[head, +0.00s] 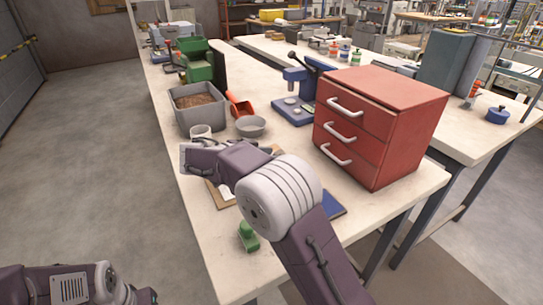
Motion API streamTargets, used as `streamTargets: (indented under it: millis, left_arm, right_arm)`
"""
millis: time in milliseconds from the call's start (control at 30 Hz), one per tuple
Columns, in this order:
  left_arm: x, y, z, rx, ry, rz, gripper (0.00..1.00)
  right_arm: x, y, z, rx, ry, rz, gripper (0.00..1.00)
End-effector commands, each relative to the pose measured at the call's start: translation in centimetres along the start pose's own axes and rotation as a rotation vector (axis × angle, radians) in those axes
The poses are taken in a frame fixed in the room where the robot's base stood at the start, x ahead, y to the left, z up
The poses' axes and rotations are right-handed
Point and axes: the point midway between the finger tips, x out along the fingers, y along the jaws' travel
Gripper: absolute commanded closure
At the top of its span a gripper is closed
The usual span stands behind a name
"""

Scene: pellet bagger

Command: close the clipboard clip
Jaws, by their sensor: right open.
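The clipboard (223,200) is a brown board with white paper, lying on the near part of the light bench. My right arm covers much of it, and its clip cannot be made out. My right gripper (258,147) is above the bench, just beyond the clipboard in the picture, near the grey bowl. It is open, its fingers are small and partly hidden by my wrist, and I see nothing held. Part of my left arm shows at the bottom left, but its gripper is out of view.
A red drawer cabinet (375,125) stands right of my arm. A grey bin of pellets (199,121), an orange scoop (240,107), a white cup (200,131) and a grey bowl (251,126) stand beyond it. A green object (249,236) lies near the front.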

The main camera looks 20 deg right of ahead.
Motion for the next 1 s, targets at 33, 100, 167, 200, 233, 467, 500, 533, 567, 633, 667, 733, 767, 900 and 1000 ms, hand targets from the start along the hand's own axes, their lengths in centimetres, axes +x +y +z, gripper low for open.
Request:
streamTargets:
  millis: [33, 100, 167, 200, 233, 467, 500, 533, 567, 633, 667, 733, 767, 900, 1000]
  left_arm:
    - [-0.2, 0.0, 0.0, 0.000, 0.000, 0.000, 1.00]
    - [-0.5, 0.0, -0.1, 0.000, 0.000, 0.000, 1.00]
    - [-0.9, 0.0, -0.1, 0.000, 0.000, 0.000, 1.00]
    - [-1.0, 0.0, -0.1, 0.000, 0.000, 0.000, 1.00]
    - [-1.2, 0.0, -0.1, 0.000, 0.000, 0.000, 1.00]
    - [-1.8, 0.0, -0.2, 0.000, 0.000, 0.000, 1.00]
    - [-1.8, 0.0, -0.2, 0.000, 0.000, 0.000, 1.00]
    - [-1.8, 0.0, -0.2, 0.000, 0.000, 0.000, 1.00]
    - [-1.8, 0.0, -0.2, 0.000, 0.000, 0.000, 1.00]
    - [-1.7, 0.0, -0.2, 0.000, 0.000, 0.000, 1.00]
    - [-1.7, 0.0, -0.2, 0.000, 0.000, 0.000, 1.00]
    - [-1.7, 0.0, -0.2, 0.000, 0.000, 0.000, 1.00]
    - [-1.7, 0.0, -0.2, 0.000, 0.000, 0.000, 1.00]
    - [-1.7, 0.0, -0.2, 0.000, 0.000, 0.000, 1.00]
    - [-1.7, 0.0, -0.2, 0.000, 0.000, 0.000, 1.00]
  right_arm:
    - [-0.7, -0.1, -0.1, 0.000, 0.000, -0.004, 0.59]
    - [-2.0, -0.1, -0.2, -0.001, 0.001, -0.005, 0.59]
    - [-3.5, -0.1, -0.2, 0.000, 0.000, -0.006, 0.59]
    - [-4.4, -0.1, -0.2, -0.001, -0.001, -0.005, 0.59]
    - [-5.1, -0.1, -0.2, -0.001, -0.001, -0.006, 0.59]
    - [-8.5, 0.0, 0.0, -0.002, -0.001, -0.001, 0.59]
    - [-8.7, 0.0, 0.0, -0.002, -0.001, -0.001, 0.59]
    - [-8.8, 0.0, 0.1, -0.002, -0.001, -0.001, 0.59]
    - [-8.9, 0.0, 0.1, -0.002, -0.001, 0.000, 0.59]
    - [-8.9, 0.0, 0.1, -0.002, -0.001, 0.000, 0.59]
    - [-8.9, 0.0, 0.1, -0.001, -0.001, 0.000, 0.59]
    - [-8.9, 0.0, 0.1, -0.001, -0.001, 0.000, 0.59]
    - [-8.9, 0.0, 0.1, -0.001, -0.001, 0.000, 0.59]
    - [-8.9, 0.0, 0.1, -0.001, -0.001, 0.000, 0.59]
    - [-8.9, 0.0, 0.1, -0.001, -0.001, 0.000, 0.59]
